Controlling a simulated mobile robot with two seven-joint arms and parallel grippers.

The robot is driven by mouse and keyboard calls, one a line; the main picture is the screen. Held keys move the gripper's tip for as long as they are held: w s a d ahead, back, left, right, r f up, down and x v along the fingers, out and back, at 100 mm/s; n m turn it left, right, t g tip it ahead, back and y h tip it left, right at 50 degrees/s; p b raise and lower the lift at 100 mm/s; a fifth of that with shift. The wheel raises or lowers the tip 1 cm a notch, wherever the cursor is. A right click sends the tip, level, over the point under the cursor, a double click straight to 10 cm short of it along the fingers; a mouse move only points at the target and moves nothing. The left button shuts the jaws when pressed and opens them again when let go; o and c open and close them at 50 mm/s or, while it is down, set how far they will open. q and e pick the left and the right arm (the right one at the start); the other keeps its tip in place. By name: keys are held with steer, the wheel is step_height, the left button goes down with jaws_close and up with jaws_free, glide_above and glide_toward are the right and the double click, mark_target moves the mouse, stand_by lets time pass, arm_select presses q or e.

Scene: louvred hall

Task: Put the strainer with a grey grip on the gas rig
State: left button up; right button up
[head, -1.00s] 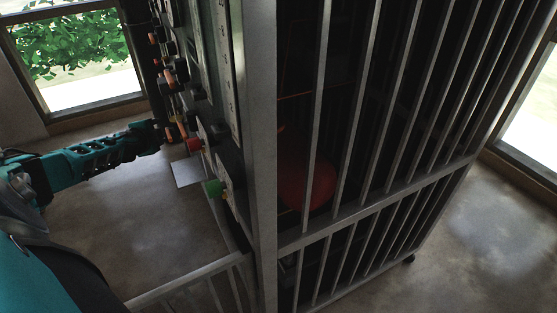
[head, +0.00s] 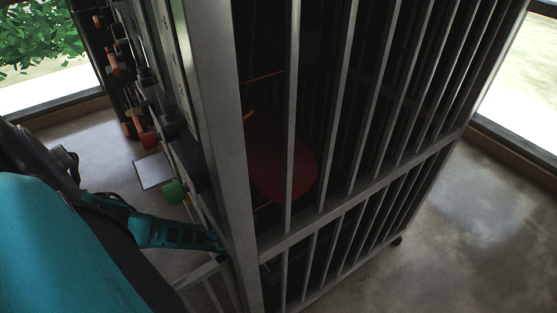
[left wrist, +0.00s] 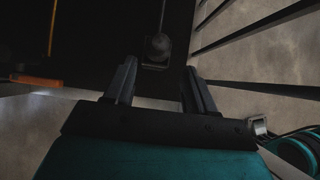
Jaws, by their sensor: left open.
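The gas rig (head: 212,110) is a tall grey metal frame with barred sides, its panel of valves and coloured knobs facing left in the head view. My left gripper is low at the rig's front post in the head view, its tips hidden by the frame. In the left wrist view my left gripper (left wrist: 160,82) is open with nothing between its fingers. A small dark grey rounded part (left wrist: 159,46) lies beyond the fingertips; I cannot tell whether it belongs to the strainer. I cannot make out the strainer with a grey grip for certain. My right gripper is not in view.
A green knob (head: 173,191) and a red knob (head: 149,140) stick out from the panel. A dark red round body (head: 285,165) sits behind the bars. A pale square plate (head: 153,171) is beside the panel. Concrete floor is free at right.

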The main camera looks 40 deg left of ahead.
arm_select(q)
steer(key=b+x, duration=0.7)
steer(key=x, duration=0.1)
steer(key=shift+w+f, duration=0.1)
steer(key=shift+f, duration=0.2)
steer(key=shift+w+d+f+b, duration=0.1)
steer(key=shift+w+f+b, duration=0.35)
steer(key=shift+b, duration=0.1)
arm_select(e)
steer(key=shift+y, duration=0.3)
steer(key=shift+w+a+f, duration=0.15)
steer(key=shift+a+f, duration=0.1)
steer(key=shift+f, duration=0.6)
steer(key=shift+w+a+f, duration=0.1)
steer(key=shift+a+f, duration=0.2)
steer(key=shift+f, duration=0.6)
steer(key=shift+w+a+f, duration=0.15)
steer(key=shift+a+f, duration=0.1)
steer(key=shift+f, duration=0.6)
arm_select(q)
steer(key=c, duration=0.9)
jaws_close()
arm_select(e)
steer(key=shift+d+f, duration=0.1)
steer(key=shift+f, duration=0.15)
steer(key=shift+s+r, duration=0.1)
